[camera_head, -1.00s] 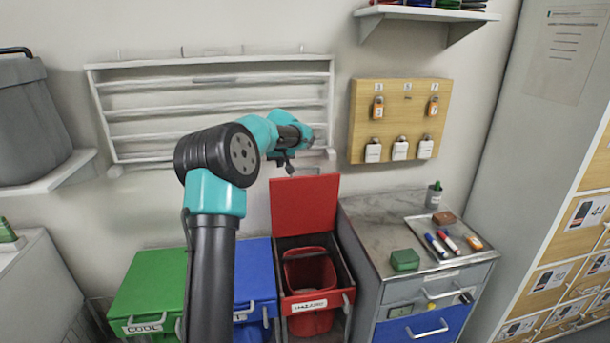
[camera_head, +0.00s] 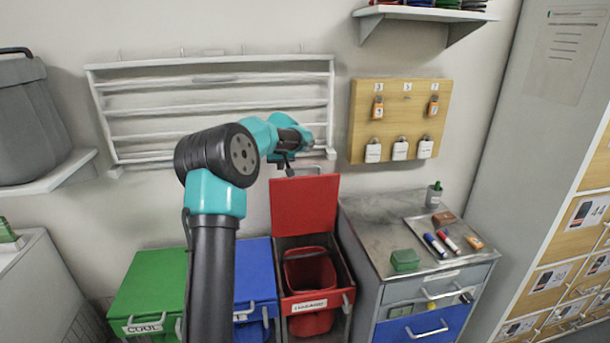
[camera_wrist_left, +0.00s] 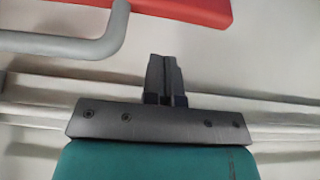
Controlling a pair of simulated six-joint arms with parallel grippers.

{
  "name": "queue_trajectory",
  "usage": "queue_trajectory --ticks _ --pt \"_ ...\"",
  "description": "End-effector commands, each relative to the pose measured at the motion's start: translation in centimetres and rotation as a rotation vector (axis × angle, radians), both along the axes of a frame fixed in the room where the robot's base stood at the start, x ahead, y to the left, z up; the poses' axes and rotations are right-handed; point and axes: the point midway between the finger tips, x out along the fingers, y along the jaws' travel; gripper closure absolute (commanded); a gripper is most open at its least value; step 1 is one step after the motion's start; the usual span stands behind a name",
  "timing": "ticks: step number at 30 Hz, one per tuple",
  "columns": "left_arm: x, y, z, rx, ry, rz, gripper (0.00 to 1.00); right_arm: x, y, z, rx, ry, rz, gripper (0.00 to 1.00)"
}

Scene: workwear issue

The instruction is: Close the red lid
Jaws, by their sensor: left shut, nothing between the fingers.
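The red lid (camera_head: 305,205) stands open and upright behind the red bin (camera_head: 342,300), whose inside shows a red bucket (camera_head: 310,268). In the left wrist view the lid (camera_wrist_left: 185,8) is a red edge at the top, with a grey bar handle (camera_wrist_left: 60,43) beside it. My left gripper (camera_head: 289,170) is at the lid's upper edge, near its handle, in front of the wall rack. In the wrist view its fingers (camera_wrist_left: 163,62) are together with nothing between them, apart from the handle bar. My right gripper is not in view.
A green bin (camera_head: 148,285) and a blue bin (camera_head: 256,265) stand left of the red bin. A grey cabinet (camera_head: 375,225) with a tray of pens stands to the right. A wall rack (camera_head: 210,110) is behind my arm; a wooden key board (camera_head: 390,95) hangs right of it.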

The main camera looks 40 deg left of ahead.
Motion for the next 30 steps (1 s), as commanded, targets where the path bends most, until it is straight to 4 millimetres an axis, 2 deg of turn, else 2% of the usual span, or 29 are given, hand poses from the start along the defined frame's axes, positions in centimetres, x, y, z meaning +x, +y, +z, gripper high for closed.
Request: queue_trajectory --ticks 20,30 --pt "0.0 0.0 -2.7 -0.001 0.001 0.001 1.0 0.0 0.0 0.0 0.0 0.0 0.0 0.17" --pt "-0.2 0.0 -4.7 -0.006 0.013 0.0 1.0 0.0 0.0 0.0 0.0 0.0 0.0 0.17"
